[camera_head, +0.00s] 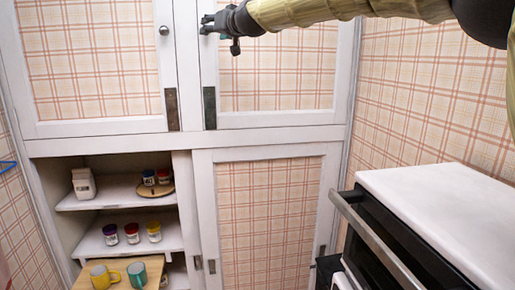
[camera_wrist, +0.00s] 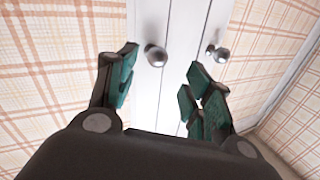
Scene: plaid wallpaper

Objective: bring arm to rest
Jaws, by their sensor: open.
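My gripper (camera_head: 212,27) is at the top of the head view, in front of the white upper cabinet doors (camera_head: 190,70) with plaid panels. It is open, and its teal-padded fingers are spread apart in the wrist view (camera_wrist: 162,66). Nothing is held between them. A round metal knob (camera_wrist: 156,55) shows beyond the gap between the fingers, and a second knob (camera_wrist: 218,53) is to its right. I cannot tell for sure whether a finger touches either knob. My arm reaches in from the upper right.
Below, an open cupboard shelf (camera_head: 115,200) holds a white carton (camera_head: 83,184) and several jars. A wooden board (camera_head: 88,278) carries a yellow mug (camera_head: 103,277) and a teal mug (camera_head: 138,275). A white-topped oven (camera_head: 440,205) stands at right. A lower plaid door (camera_head: 270,225) is beside the shelf.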

